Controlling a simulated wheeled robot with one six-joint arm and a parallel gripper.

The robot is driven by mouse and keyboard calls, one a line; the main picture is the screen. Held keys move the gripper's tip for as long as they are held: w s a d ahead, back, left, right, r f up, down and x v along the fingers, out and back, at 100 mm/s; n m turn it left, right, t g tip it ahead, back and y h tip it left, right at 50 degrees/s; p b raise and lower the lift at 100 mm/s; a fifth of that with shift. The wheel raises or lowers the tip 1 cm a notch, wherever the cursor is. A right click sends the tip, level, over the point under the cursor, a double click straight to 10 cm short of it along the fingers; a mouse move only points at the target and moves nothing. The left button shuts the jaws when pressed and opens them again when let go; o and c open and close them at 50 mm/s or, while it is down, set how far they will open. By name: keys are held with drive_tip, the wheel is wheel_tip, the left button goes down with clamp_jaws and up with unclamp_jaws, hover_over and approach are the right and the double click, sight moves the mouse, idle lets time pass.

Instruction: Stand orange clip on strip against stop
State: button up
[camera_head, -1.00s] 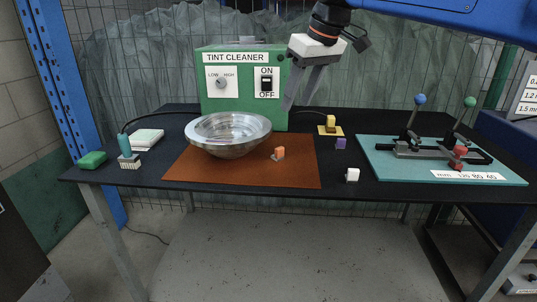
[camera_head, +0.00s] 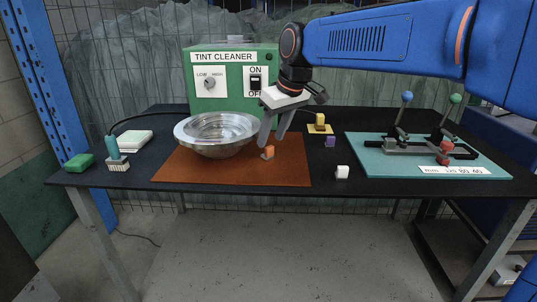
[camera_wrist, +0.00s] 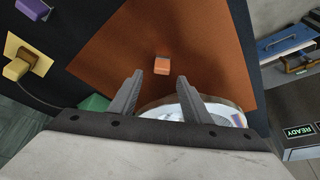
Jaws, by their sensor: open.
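The orange clip (camera_head: 268,152) stands on the brown mat, right of the metal bowl. In the wrist view the clip (camera_wrist: 161,66) lies ahead of the fingertips, roughly midway between them. My gripper (camera_head: 272,141) is open and empty, reaching down just above and beside the clip; its two fingers also show in the wrist view (camera_wrist: 160,80). I cannot tell whether a finger touches the clip. On the teal board (camera_head: 372,163) at right sits a dark rail fixture (camera_head: 405,148) with a red block (camera_head: 445,152); which part is the strip or stop is unclear.
The metal bowl (camera_head: 216,136) stands close left of my gripper, with the green cleaner box (camera_head: 205,101) behind. A purple block (camera_head: 330,141), a white block (camera_head: 342,172) and a yellow piece (camera_head: 320,122) lie to the right. The front of the brown mat (camera_head: 235,174) is clear.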

sight(268, 147)
drive_tip(key=shift+s+x, duration=0.1)
drive_tip(key=shift+x, duration=1.05)
drive_tip(key=shift+s+x, duration=0.15)
drive_tip(key=shift+x, duration=1.05)
drive_tip(key=shift+d+f, duration=0.1)
drive_tip(key=shift+c, duration=0.6)
clamp_jaws()
drive_tip(key=shift+d, duration=0.1)
